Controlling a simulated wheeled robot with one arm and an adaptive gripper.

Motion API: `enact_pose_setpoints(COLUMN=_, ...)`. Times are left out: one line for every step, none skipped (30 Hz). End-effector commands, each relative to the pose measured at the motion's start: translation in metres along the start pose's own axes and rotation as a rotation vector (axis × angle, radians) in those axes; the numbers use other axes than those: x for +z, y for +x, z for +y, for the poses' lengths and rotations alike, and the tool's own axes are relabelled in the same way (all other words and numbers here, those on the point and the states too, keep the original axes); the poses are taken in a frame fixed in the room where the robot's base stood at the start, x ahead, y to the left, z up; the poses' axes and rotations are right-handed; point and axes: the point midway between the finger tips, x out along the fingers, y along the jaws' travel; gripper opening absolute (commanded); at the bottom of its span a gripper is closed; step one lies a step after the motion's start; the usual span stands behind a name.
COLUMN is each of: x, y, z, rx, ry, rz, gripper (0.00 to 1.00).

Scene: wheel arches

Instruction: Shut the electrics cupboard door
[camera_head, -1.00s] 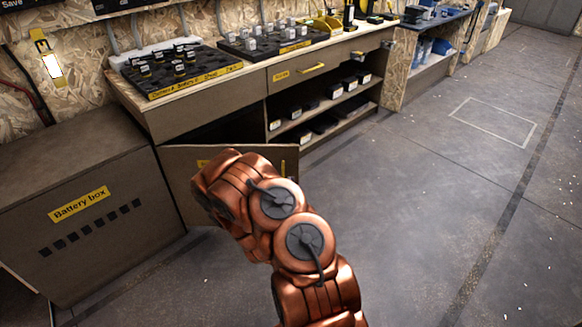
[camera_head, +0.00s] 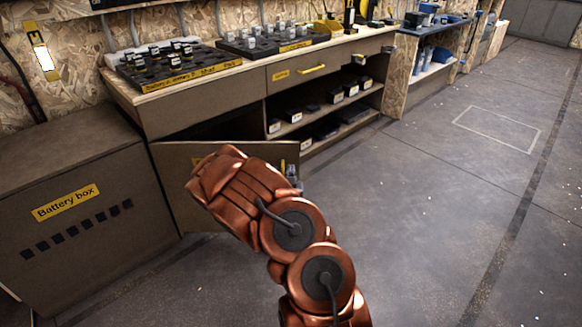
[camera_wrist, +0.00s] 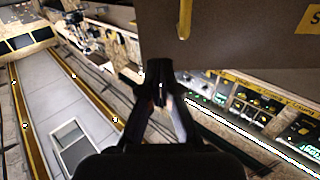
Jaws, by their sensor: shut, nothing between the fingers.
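The electrics cupboard door (camera_head: 172,160) is a brown panel standing open below the worktop, swung out from the cabinet front. My copper arm hides much of it, including most of its label. In the wrist view the door (camera_wrist: 240,50) fills the upper right, with a yellow handle (camera_wrist: 185,18) and part of a yellow label (camera_wrist: 309,20). My gripper (camera_wrist: 160,72) is shut and empty, its tips over the door's edge near the handle; I cannot tell whether they touch. In the head view a small grey part of my gripper (camera_head: 293,173) shows by the door's free edge.
A brown battery box (camera_head: 85,205) stands left of the door. A shut drawer (camera_head: 325,72) and open shelves (camera_head: 340,100) with small boxes are to the right. Trays of parts (camera_head: 175,68) sit on the worktop. The grey floor (camera_head: 430,220) at right is clear.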

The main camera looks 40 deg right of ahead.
Motion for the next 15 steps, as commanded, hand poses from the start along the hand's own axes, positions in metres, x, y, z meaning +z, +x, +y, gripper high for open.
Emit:
enact_pose_setpoints(x=0.0, y=0.007, z=0.001, rx=0.0, ry=0.001, rz=0.005, gripper=0.0)
enact_pose_setpoints(x=0.0, y=0.011, z=0.001, rx=0.0, ry=0.001, rz=0.005, gripper=0.0)
enact_pose_setpoints(x=0.0, y=0.015, z=0.001, rx=0.0, ry=0.0, rz=0.006, gripper=0.0)
enact_pose_setpoints(x=0.0, y=0.018, z=0.001, rx=-0.001, ry=0.0, rz=0.005, gripper=0.0)
enact_pose_setpoints(x=0.0, y=0.021, z=0.001, rx=0.0, ry=0.0, rz=0.004, gripper=0.0)
enact_pose_setpoints(x=0.001, y=0.026, z=0.001, rx=0.0, ry=0.001, rz=0.003, gripper=0.0)
enact_pose_setpoints(x=0.001, y=0.029, z=0.0, rx=-0.001, ry=0.002, rz=0.004, gripper=0.0)
enact_pose_setpoints(x=0.0, y=0.032, z=0.0, rx=-0.001, ry=0.002, rz=0.006, gripper=0.0)
enact_pose_setpoints(x=0.0, y=0.036, z=0.0, rx=-0.002, ry=0.001, rz=0.006, gripper=0.0)
enact_pose_setpoints(x=0.001, y=0.039, z=0.001, rx=-0.001, ry=0.001, rz=0.005, gripper=0.0)
enact_pose_setpoints(x=0.001, y=0.042, z=0.001, rx=0.001, ry=0.001, rz=0.003, gripper=0.0)
enact_pose_setpoints(x=0.002, y=0.045, z=0.001, rx=0.0, ry=0.0, rz=0.001, gripper=0.0)
enact_pose_setpoints(x=0.001, y=0.048, z=0.001, rx=0.0, ry=0.0, rz=0.001, gripper=0.0)
enact_pose_setpoints(x=0.001, y=0.05, z=0.001, rx=0.0, ry=0.002, rz=0.003, gripper=0.0)
enact_pose_setpoints(x=0.001, y=0.053, z=0.0, rx=-0.001, ry=0.003, rz=0.004, gripper=0.0)
